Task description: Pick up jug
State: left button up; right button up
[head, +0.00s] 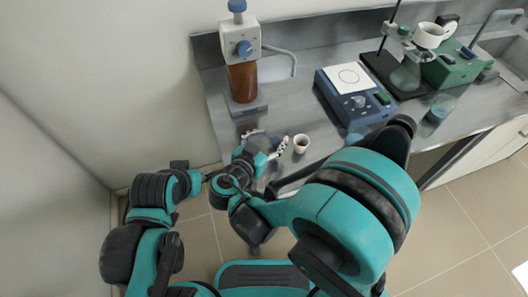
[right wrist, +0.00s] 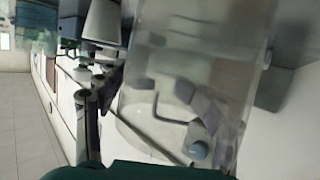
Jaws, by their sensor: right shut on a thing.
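The jug (right wrist: 190,75) looks clear and fills the middle and right of the right wrist view, very close to the camera. Several pale purple blocks and a blue round shape show in or through it; I cannot tell which. My right gripper (head: 268,149) is shut on the jug, over the front edge of the bench. In the head view the jug is mostly hidden by the gripper, with only a small pale purple and white patch beside it. My left arm comes in from the left; its gripper overlaps my other arm parts, and its jaws cannot be made out.
A white cup (head: 301,145) stands just right of the right gripper. A dispenser with a brown bottle (head: 242,82) stands behind. A blue hotplate device (head: 355,98), a stand with a flask (head: 405,76), and a green device (head: 455,66) stand to the right on the steel bench (head: 300,95).

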jog(key=shift+r+p, duration=0.3)
jog(key=shift+r, duration=0.2)
jog(key=c, duration=0.4)
jog(key=r+p, duration=0.1)
jog(key=r, duration=0.1)
jog(key=r+p, duration=0.1)
jog(key=r, duration=0.1)
jog(key=shift+d, duration=0.4)
grip_shut()
jog(key=d+r+p, duration=0.4)
jog(key=d+r, duration=0.2)
jog(key=d, duration=0.4)
jog(key=shift+d, duration=0.4)
jog(key=shift+s, duration=0.1)
jog(key=shift+o, duration=2)
grip_release()
jog(key=c, duration=0.3)
